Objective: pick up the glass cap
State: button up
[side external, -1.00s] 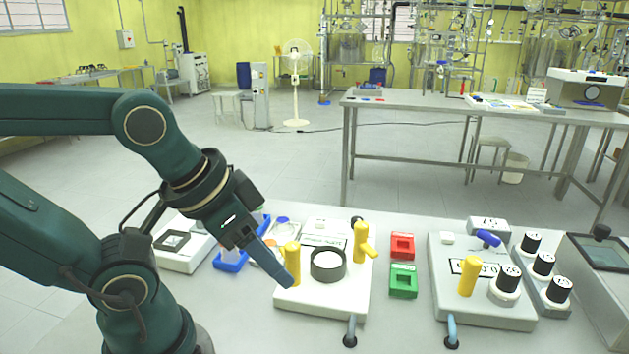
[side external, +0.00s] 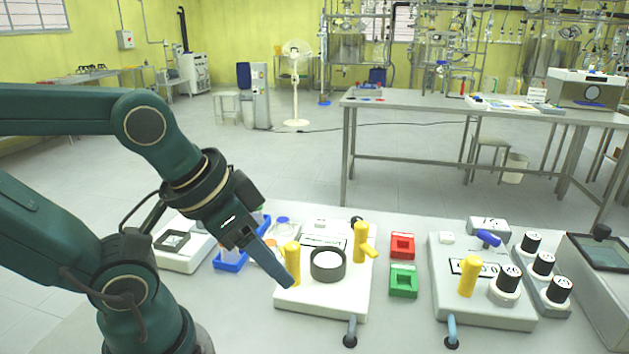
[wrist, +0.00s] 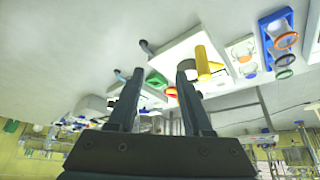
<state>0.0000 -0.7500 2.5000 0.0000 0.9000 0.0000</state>
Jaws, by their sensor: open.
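My gripper (side external: 287,282) points down and to the right, its tip beside the left yellow post (side external: 293,258) in the side view. In the wrist view my gripper (wrist: 161,74) has its two dark fingers well apart with nothing held between them. Several clear round pieces with coloured rims (wrist: 285,42) sit in and beside a blue holder (wrist: 265,26) at the upper right there. I cannot tell which of them is the glass cap. In the side view the blue holder (side external: 230,262) is partly hidden behind my gripper, with a small clear round piece (side external: 283,227) near it.
A white plate device (side external: 345,302) with a dark ring (side external: 328,264) and another yellow post (side external: 361,242) stands right of my gripper. Red (side external: 402,245) and green (side external: 404,281) blocks lie farther right, before a second white device (side external: 505,315).

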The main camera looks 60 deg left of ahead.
jog(key=shift+o, duration=0.3)
jog(key=o, duration=0.4)
